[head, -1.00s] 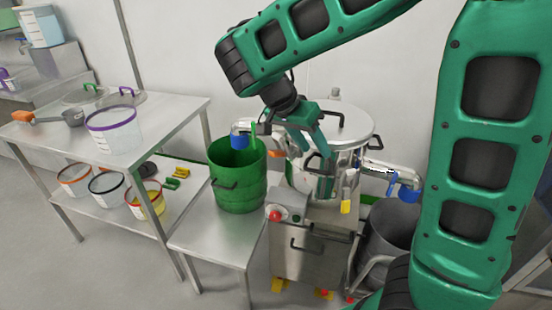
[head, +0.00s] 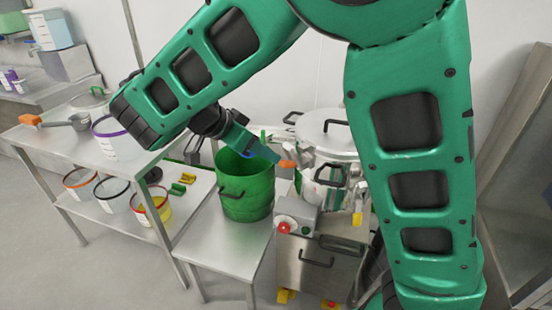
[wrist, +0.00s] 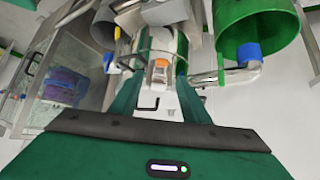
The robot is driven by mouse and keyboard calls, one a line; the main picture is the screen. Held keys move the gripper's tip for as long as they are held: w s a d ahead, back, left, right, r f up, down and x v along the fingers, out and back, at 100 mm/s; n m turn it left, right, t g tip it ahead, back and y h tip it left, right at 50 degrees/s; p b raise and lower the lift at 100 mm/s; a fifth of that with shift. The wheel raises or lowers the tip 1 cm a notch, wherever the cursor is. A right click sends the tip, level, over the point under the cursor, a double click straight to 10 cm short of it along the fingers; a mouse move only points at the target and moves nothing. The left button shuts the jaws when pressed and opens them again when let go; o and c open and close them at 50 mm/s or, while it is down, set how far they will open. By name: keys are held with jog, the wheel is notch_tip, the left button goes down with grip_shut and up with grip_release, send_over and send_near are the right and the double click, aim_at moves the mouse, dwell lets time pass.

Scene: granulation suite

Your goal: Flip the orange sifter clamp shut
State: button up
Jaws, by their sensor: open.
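The orange sifter clamp (head: 287,163) sticks out from the left side of the steel sifter (head: 328,138), near the green bin's rim. In the wrist view the orange clamp (wrist: 161,63) shows between my two green fingers. My gripper (head: 274,156) comes in from the left above the green bin, with its end close to the clamp. In the wrist view my gripper (wrist: 161,45) is open, with one finger on each side of the clamp. I cannot tell whether a finger touches it.
The green bin (head: 246,198) stands on a low steel table (head: 222,250), below my gripper. A control box with a red button (head: 284,227) sits in front of the sifter. A blue-ended pipe (wrist: 247,52) hangs over the bin. Tubs stand on the left bench (head: 93,156).

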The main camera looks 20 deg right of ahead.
aim_at(283, 162)
jog(key=x, duration=1)
jog(key=shift+w+f, duration=0.25)
jog(key=shift+d, duration=0.1)
grip_shut()
jog(key=shift+d, duration=0.15)
